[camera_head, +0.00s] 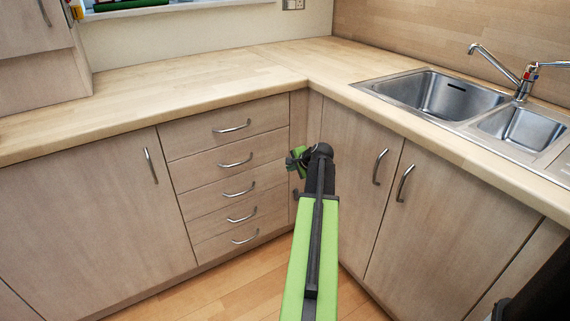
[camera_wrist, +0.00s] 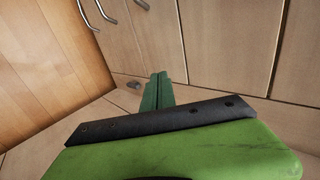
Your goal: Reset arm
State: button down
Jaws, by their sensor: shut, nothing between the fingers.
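My gripper (camera_head: 297,160) shows in the head view at the end of my raised green and black arm, in front of the corner where the cabinet fronts meet. In the wrist view the two green fingers of my gripper (camera_wrist: 158,84) lie together with nothing between them. The black wrist part hides some of the gripper in the head view. The fingers appear apart from the cabinets, but the exact gap cannot be told.
A drawer stack (camera_head: 228,178) and cabinet doors (camera_head: 420,215) stand around the corner. The wooden countertop (camera_head: 200,80) is mostly clear. A steel double sink (camera_head: 450,97) with a tap (camera_head: 522,82) is at right. Wooden floor (camera_head: 235,290) shows below.

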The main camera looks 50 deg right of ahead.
jog(key=p+v, duration=0.3)
jog(key=v, duration=0.3)
jog(key=shift+s+r, duration=0.25)
jog(key=shift+a, duration=0.1)
jog(key=w+a+f+n+g+y, duration=0.2)
jog(key=w+a+n, duration=0.45)
jog(key=a, duration=0.85)
jog(key=w+a+f+n+g+y, duration=0.1)
jog(key=w+a+f+n+y, duration=0.25)
jog(key=w+a, duration=0.8)
jog(key=s+a+f+n+g+h, duration=0.15)
jog(key=a+n, duration=0.25)
jog(key=a, duration=0.8)
jog(key=s+a+n+g, duration=0.2)
jog(key=s+a+n, duration=0.15)
jog(key=a, duration=0.85)
jog(key=s+a+f+n+g, duration=0.15)
jog(key=a+n, duration=0.35)
jog(key=a, duration=0.7)
notch_tip(320, 180, up, 30)
jog(key=p, duration=2.9)
jog(key=shift+d+g, duration=0.35)
jog(key=shift+g, duration=0.05)
